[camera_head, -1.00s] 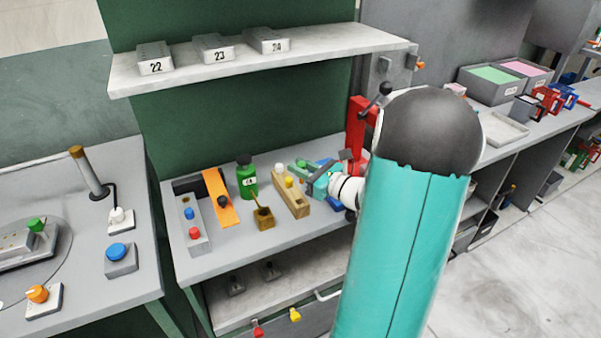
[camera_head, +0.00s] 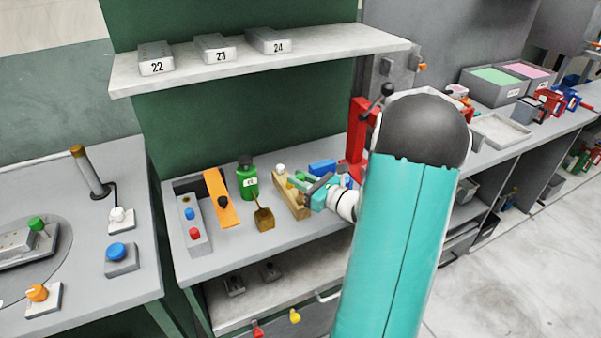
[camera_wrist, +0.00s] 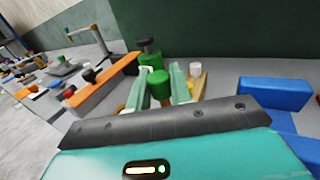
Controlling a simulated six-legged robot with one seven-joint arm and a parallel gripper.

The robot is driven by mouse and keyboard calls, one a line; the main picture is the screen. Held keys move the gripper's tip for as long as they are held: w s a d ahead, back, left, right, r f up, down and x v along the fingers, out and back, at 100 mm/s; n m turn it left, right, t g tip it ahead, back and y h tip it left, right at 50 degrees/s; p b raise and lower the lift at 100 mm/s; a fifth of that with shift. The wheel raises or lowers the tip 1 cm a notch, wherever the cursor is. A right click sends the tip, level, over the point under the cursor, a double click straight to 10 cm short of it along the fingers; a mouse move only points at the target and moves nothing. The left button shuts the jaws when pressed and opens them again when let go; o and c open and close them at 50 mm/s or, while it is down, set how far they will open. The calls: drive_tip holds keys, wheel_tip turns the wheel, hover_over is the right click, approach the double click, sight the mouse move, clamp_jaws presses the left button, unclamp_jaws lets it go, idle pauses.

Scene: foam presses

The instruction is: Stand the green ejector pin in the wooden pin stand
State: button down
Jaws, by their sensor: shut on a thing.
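The green ejector pin (camera_wrist: 158,85) is between the fingers of my gripper (camera_wrist: 164,83) in the wrist view, with its round green top showing. My gripper (camera_head: 298,183) is shut on it, over the near right part of the wooden pin stand (camera_head: 288,199) in the head view. A white-topped pin (camera_head: 280,168) stands at the stand's far end; it also shows in the wrist view (camera_wrist: 195,69). My fingers hide part of the stand, and the pin's lower end is hidden. I cannot tell whether it is in a hole.
A blue block (camera_head: 322,167) and a red press (camera_head: 357,135) are to the right. The shelf (camera_head: 330,46) hangs above.

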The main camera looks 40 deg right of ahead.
sight(300, 198)
drive_tip(key=shift+f, duration=0.95)
drive_tip(key=shift+f, duration=2.6)
idle(0.6)
drive_tip(key=c, duration=1.2)
unclamp_jaws()
drive_tip(key=shift+o, duration=0.2)
drive_tip(key=s+d, duration=0.2)
drive_tip(key=s, duration=1.1)
drive_tip(key=shift+s+d, duration=0.15)
drive_tip(key=shift+s, duration=0.2)
drive_tip(key=shift+r, duration=0.1)
